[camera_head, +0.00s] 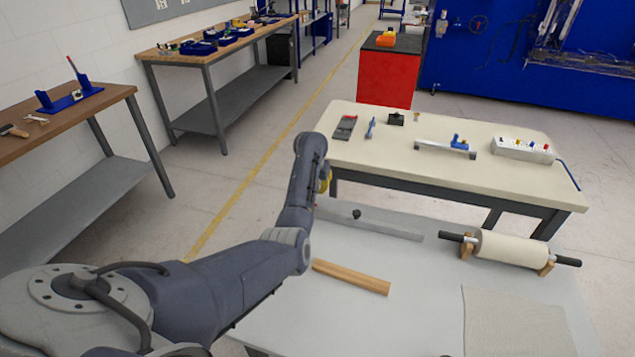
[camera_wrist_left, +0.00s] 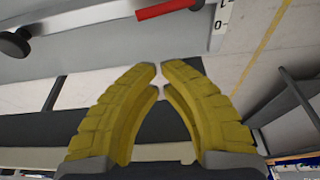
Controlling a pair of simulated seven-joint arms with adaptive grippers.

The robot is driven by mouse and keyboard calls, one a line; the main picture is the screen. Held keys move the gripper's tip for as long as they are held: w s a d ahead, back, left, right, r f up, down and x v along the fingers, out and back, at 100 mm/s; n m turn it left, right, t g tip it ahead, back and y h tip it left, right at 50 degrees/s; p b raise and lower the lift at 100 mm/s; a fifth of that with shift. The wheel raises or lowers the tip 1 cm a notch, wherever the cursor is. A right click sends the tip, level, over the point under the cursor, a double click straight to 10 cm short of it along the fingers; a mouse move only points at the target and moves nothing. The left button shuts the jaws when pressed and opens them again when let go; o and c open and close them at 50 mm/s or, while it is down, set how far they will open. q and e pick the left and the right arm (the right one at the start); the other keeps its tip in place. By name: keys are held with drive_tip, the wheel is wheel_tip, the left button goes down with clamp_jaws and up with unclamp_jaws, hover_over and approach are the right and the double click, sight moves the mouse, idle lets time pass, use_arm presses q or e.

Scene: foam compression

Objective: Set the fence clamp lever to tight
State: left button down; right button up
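The fence (camera_head: 395,230) is a long grey bar on the grey table, with a small black knob (camera_head: 356,213) near its left end. In the left wrist view, the black knob (camera_wrist_left: 14,43) is at the upper left on a silver rod (camera_wrist_left: 85,18), with a red piece (camera_wrist_left: 165,8) near the top. I cannot tell whether the lever is set tight or loose. My left gripper (camera_head: 325,180) is above the left end of the fence, partly hidden by my arm. Its yellow fingers (camera_wrist_left: 160,66) converge with their tips almost meeting, empty and apart from the knob. My right gripper is not in view.
A wooden strip (camera_head: 352,277) lies in front of the fence. A cream roller (camera_head: 512,251) with black handles rests on wooden supports at the right. A pale sheet (camera_head: 515,322) lies at the front right. A cream-topped bench (camera_head: 470,180) with tools stands behind. The table's middle is clear.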

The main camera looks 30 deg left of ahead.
use_arm(q)
drive_tip(key=shift+x, duration=1.8)
drive_tip(key=shift+s+d+r, duration=0.1)
drive_tip(key=shift+s+r, duration=0.05)
drive_tip(key=shift+s, duration=0.5)
drive_tip(key=shift+s+d+r, duration=0.1)
drive_tip(key=shift+s+d, duration=0.05)
drive_tip(key=shift+s, duration=0.5)
drive_tip(key=shift+s+d+r, duration=0.1)
drive_tip(key=shift+s+r, duration=0.05)
drive_tip(key=shift+s, duration=0.5)
